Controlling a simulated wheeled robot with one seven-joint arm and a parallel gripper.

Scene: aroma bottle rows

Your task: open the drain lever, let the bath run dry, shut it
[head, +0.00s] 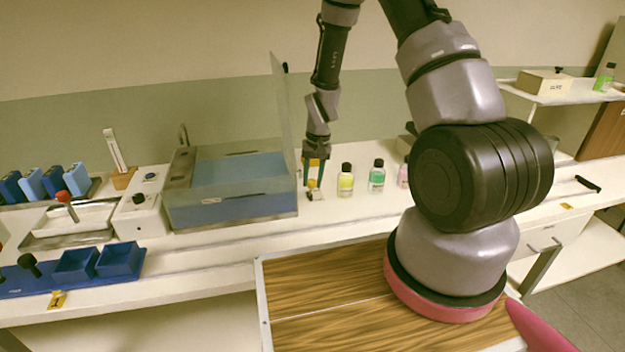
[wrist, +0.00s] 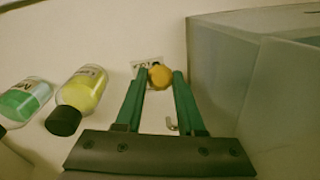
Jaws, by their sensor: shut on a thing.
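The bath (head: 232,212) is a clear-walled tank on the bench, left of my gripper, with blue liquid in it. Its transparent lid (head: 282,110) stands raised at the right end. My gripper (head: 314,184) points down just right of the bath. Its green fingers (wrist: 160,85) are shut on the round orange knob of the drain lever (wrist: 160,77). A pale label lies beside the knob in the wrist view. The lever's arm and its angle are mostly hidden by the fingers. The bath's wall (wrist: 222,75) fills the right of the wrist view.
A yellow bottle (head: 345,182) and a green bottle (head: 377,178) stand close right of my gripper, with a pink one (head: 404,174) beyond. A white control box (head: 140,215) is left of the bath. Blue trays (head: 120,262) sit at the front left.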

